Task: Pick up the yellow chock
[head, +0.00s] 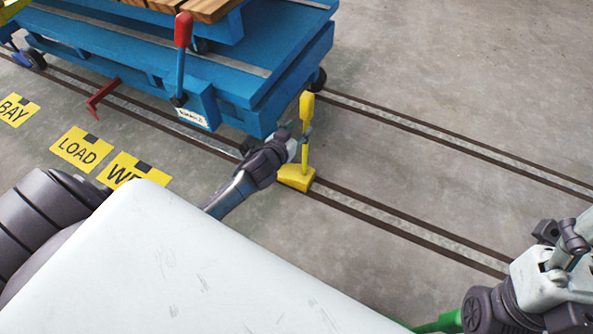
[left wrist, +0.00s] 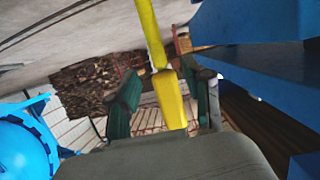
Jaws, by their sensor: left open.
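The yellow chock (head: 295,179) sits on the floor at the rail, below the corner of the blue cart. Its thin handle stands upright and ends in a wider yellow grip at the top. My left gripper (head: 304,141) is at the handle, below that grip. In the left wrist view the chock's yellow handle (left wrist: 169,97) passes between the two fingers of my left gripper (left wrist: 165,100), which are open with gaps beside it. My right gripper's fingers are not visible.
The blue cart (head: 230,75) with a red-tipped lever (head: 183,30) stands close behind the chock. Rails (head: 400,230) run across the floor. Yellow floor signs (head: 82,149) lie to the left. The floor to the right is clear.

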